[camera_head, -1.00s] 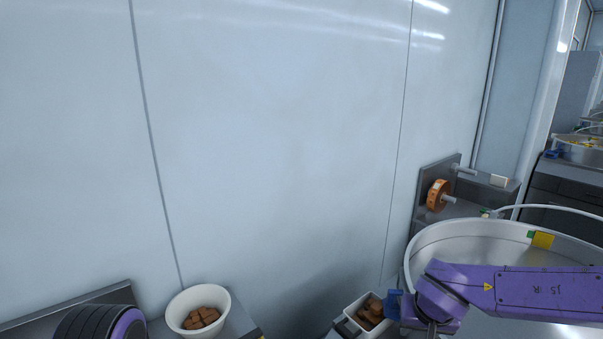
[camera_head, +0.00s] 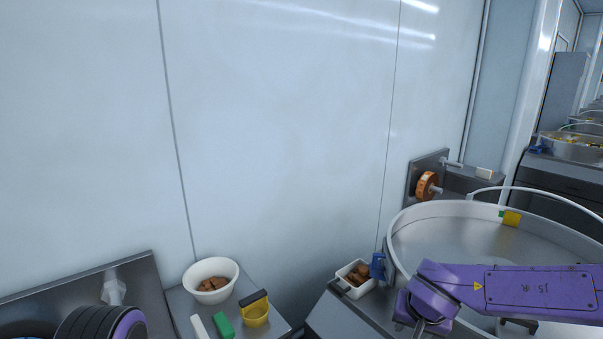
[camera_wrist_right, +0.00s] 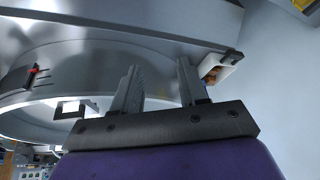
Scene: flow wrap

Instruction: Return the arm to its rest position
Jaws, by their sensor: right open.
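My right arm (camera_head: 530,287) comes in from the right in the head view, in front of the large round metal pan. Only part of my right gripper (camera_head: 420,327) shows, at the bottom edge below the purple wrist. In the right wrist view my right gripper (camera_wrist_right: 157,70) has its two grey fingers apart, with nothing between them. The pan's curved wall (camera_wrist_right: 60,45) lies beyond the fingers. My left gripper is in neither view.
A white tray (camera_head: 342,285) of brown pieces and a blue item (camera_head: 378,266) sit beside the pan (camera_head: 440,212).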

